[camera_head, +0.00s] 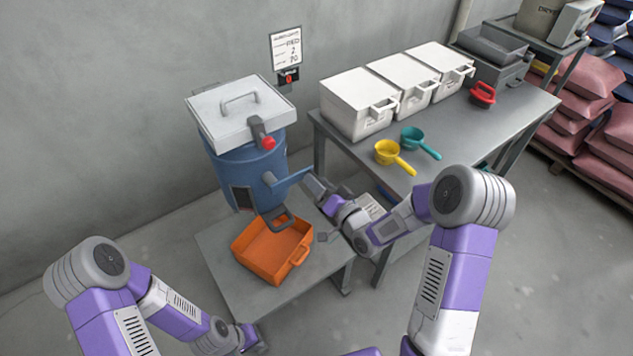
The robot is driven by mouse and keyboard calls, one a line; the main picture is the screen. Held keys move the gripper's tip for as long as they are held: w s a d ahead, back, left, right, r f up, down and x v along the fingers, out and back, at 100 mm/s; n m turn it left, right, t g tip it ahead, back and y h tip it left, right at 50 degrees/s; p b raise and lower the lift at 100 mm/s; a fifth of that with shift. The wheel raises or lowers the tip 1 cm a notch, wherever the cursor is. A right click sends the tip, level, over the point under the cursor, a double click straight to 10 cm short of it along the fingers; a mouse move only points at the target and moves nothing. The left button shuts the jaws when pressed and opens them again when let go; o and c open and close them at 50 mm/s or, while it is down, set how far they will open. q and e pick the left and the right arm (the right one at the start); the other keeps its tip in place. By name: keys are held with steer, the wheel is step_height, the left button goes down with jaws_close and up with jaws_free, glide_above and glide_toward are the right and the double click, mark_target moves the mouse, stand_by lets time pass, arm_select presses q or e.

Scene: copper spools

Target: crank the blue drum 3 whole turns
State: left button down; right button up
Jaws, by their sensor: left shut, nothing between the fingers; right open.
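The blue drum (245,166) stands against the wall under a white lid (240,104) with a grey handle. A grey lever with a red knob (268,143) sits at its front. A blue bar (291,183) sticks out from the drum's right side; I cannot tell whether it is the crank arm. My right gripper (316,208) is open beside the bar's outer end, its fingers partly hard to make out. Contact with the bar cannot be told. My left gripper (254,339) is low in the picture, shut and empty, well away from the drum.
An orange tray (272,250) stands below the drum's dark chute on a low grey table (220,262). A taller table (465,140) holds white bins (362,103), a yellow scoop (393,155), a teal scoop (416,140) and a red-handled item (483,94). A wall display (288,78) reads 0.

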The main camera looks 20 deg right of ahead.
steer(key=shift+w+a, duration=0.2)
steer(key=shift+w, duration=0.25)
steer(key=shift+c, duration=0.3)
jaws_close()
